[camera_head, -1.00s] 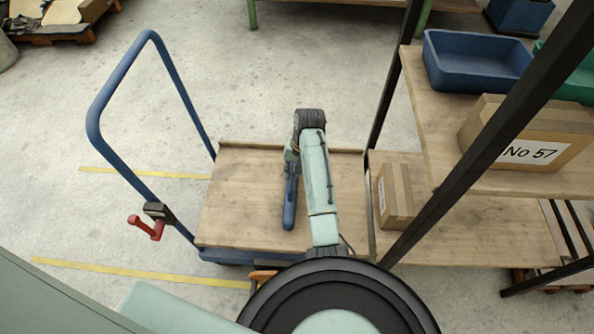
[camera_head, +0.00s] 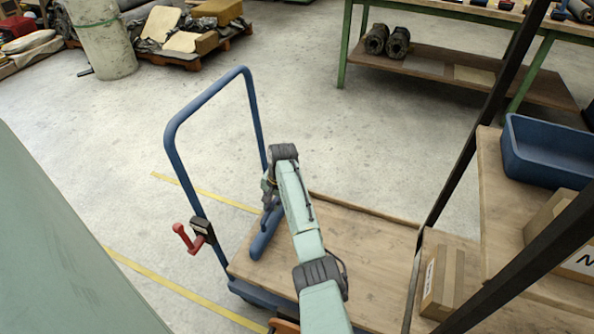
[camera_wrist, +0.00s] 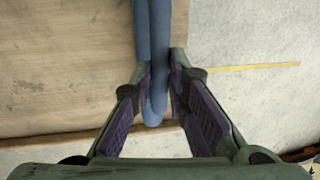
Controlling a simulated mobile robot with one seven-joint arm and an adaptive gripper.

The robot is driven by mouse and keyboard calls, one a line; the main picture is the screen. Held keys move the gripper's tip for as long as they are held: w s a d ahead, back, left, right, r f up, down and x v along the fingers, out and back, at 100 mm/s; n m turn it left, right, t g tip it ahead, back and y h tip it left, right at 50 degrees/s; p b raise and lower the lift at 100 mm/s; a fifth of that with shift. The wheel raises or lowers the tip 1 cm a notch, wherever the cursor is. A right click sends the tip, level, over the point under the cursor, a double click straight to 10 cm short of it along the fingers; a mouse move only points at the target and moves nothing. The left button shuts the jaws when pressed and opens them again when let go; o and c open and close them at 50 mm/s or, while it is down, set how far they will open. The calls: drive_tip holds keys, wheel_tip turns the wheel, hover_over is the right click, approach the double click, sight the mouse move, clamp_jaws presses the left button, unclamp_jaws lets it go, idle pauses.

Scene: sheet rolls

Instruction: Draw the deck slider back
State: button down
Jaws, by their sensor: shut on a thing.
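The deck slider looks like a blue rounded bar (camera_head: 262,238) on the wooden deck (camera_head: 345,245) of a blue trolley, near the end with the push handle. My gripper (camera_head: 270,195) is shut on this bar at its far end, seen from above. In the wrist view the bar (camera_wrist: 152,30) runs up between the two fingers of my gripper (camera_wrist: 160,72). The fingers hide part of its sides, and my arm hides part of the deck.
The trolley's blue push handle (camera_head: 178,150) stands at the left, with a red lever (camera_head: 186,240) on its post. A shelf rack with a cardboard box (camera_head: 443,282) and a blue tray (camera_head: 548,152) stands close at right. Open floor lies behind the trolley.

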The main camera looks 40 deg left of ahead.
drive_tip(key=shift+s+a+r+b, duration=0.1)
drive_tip(key=shift+s+a+b, duration=0.2)
drive_tip(key=shift+a, duration=0.65)
drive_tip(key=shift+s+a+b, duration=0.2)
drive_tip(key=shift+a+b, duration=0.2)
drive_tip(key=shift+a, duration=0.5)
drive_tip(key=shift+s+a+r+b, duration=0.1)
drive_tip(key=shift+s+a+b, duration=0.2)
drive_tip(key=shift+a, duration=0.65)
drive_tip(key=c, duration=1.6)
unclamp_jaws()
drive_tip(key=shift+a+f, duration=0.1)
drive_tip(key=shift+o, duration=0.2)
wheel_tip(320, 180, up, 12)
drive_tip(key=d, duration=0.2)
drive_tip(key=shift+w+d+f, duration=0.15)
drive_tip(key=shift+w+d, duration=0.1)
drive_tip(key=shift+w, duration=0.1)
